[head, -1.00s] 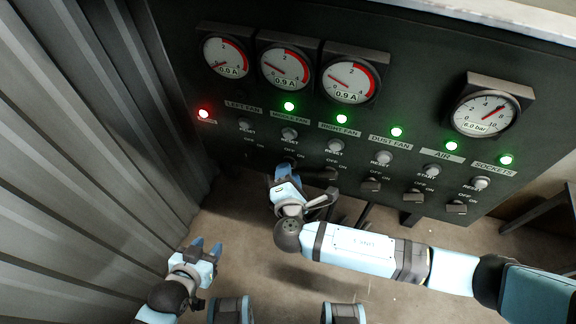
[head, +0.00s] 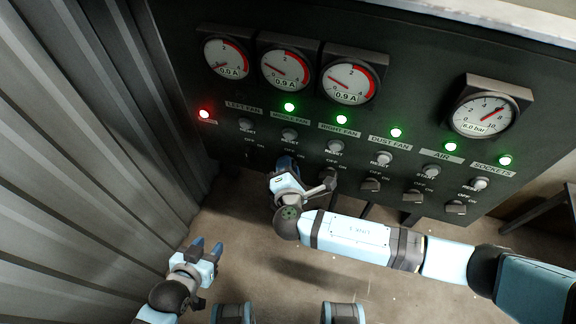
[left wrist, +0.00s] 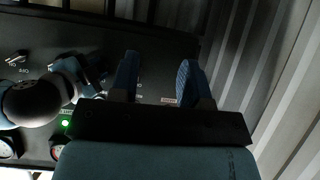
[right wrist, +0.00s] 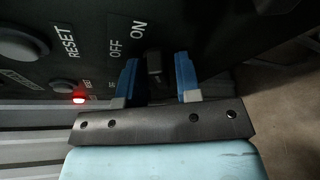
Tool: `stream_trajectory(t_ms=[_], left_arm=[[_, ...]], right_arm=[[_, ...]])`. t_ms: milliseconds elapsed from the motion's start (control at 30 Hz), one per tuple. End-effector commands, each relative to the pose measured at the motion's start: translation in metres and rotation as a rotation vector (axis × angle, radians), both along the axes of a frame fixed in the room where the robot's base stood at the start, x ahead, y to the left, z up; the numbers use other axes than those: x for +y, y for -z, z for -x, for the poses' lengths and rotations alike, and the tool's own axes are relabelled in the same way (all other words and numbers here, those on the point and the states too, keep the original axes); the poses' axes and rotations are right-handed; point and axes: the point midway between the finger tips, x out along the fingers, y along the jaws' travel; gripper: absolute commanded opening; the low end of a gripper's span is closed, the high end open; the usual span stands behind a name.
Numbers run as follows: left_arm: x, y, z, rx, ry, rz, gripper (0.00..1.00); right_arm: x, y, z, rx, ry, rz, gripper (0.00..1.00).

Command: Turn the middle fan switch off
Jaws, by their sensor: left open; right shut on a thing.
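The dark control panel has a row of rotary switches under OFF/ON labels. My right gripper (head: 286,164) is at the switch in the middle fan column and mostly hides it in the head view. In the right wrist view the dark middle fan switch (right wrist: 154,66) sits between the blue fingers, and the gripper is shut on it. Its turn position is hard to read. The middle fan lamp (head: 289,107) is green, and the middle gauge (head: 285,69) reads about 0.9 A. My left gripper (head: 207,248) is open and empty, low at the left, away from the panel.
The left fan lamp (head: 204,114) is red. The right fan lamp (head: 341,119) and the others to its right are green. The right fan switch (head: 329,179) is close beside my right gripper. A corrugated wall (head: 95,150) stands at the left.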

Motion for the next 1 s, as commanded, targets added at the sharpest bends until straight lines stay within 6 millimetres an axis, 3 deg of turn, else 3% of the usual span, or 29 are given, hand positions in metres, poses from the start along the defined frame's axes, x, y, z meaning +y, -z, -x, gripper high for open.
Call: stream_trajectory(t_ms=[267,800,1000], left_arm=[[0.001,-0.024,0.003,0.0,0.004,-0.01,0.43],[0.004,-0.11,0.0,-0.018,0.0,-0.013,0.43],[0.012,-0.124,0.001,-0.019,-0.012,-0.023,0.43]], right_arm=[[0.0,-0.006,0.001,0.046,0.001,0.129,0.08],[0.003,-0.008,0.0,0.198,0.0,0.598,0.08],[0.003,-0.007,-0.001,0.249,0.001,0.759,0.08]])
